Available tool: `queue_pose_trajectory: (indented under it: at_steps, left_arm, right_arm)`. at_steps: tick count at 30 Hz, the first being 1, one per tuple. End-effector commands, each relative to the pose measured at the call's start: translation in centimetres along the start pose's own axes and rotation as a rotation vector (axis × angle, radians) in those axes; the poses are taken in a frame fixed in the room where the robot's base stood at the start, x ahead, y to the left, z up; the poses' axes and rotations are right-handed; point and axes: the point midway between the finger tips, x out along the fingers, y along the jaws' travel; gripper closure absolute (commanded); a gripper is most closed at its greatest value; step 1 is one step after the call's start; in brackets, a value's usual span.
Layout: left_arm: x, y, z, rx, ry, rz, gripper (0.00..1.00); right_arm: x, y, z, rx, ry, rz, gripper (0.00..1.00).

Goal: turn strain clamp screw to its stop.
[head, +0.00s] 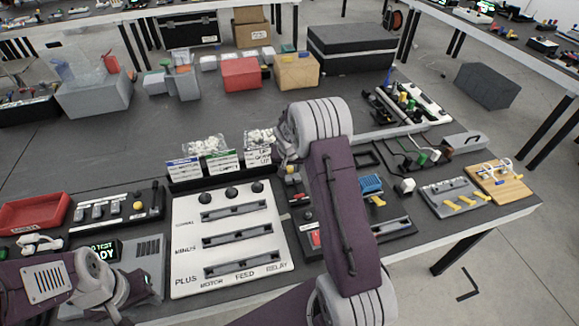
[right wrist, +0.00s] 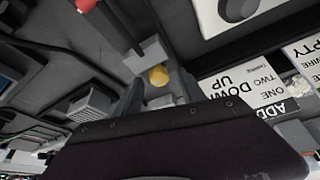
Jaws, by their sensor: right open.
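In the right wrist view, a round yellow knob (right wrist: 158,76) sits beside a grey block (right wrist: 147,55) on a dark board. I cannot tell for sure whether this knob is the strain clamp screw. My right gripper (right wrist: 160,92) is open, with its two dark fingers either side of the area just below the knob; contact cannot be made out. In the head view my right arm covers much of that dark board (head: 309,228) and hides the right fingertips. My left gripper (head: 118,300) is at the lower left, its fingers not clear.
The white panel (head: 188,275) with black knobs and slots lies left of the dark board. Labelled cards (head: 222,160) stand in a rack behind it. A red tray (head: 35,212) is at far left. A wooden block with hooks (head: 515,190) is at right. The table middle behind the rack is clear.

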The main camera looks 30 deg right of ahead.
Motion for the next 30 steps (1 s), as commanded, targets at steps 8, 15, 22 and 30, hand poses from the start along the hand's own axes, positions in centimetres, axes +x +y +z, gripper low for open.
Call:
queue_pose_trajectory:
  at_steps: [8, 15, 22, 30]
  left_arm:
    - [0.0, 0.0, 0.0, 0.0, 0.0, 0.0, 0.64]
    - [0.0, 0.0, 0.0, 0.0, 0.0, 0.0, 0.64]
    - [2.7, -0.1, 0.3, 0.0, 0.0, 0.0, 0.64]
    - [3.1, -0.1, 0.3, 0.0, 0.0, 0.0, 0.64]
  right_arm:
    - [0.4, 0.0, 0.0, 0.0, 0.001, 0.0, 0.53]
    - [0.4, 0.0, 0.0, 0.0, 0.001, 0.0, 1.0]
    - [1.1, -0.1, 0.1, 0.07, 0.003, 0.028, 1.0]
    - [0.3, -0.1, -0.1, 0.122, 0.002, 0.05, 1.0]
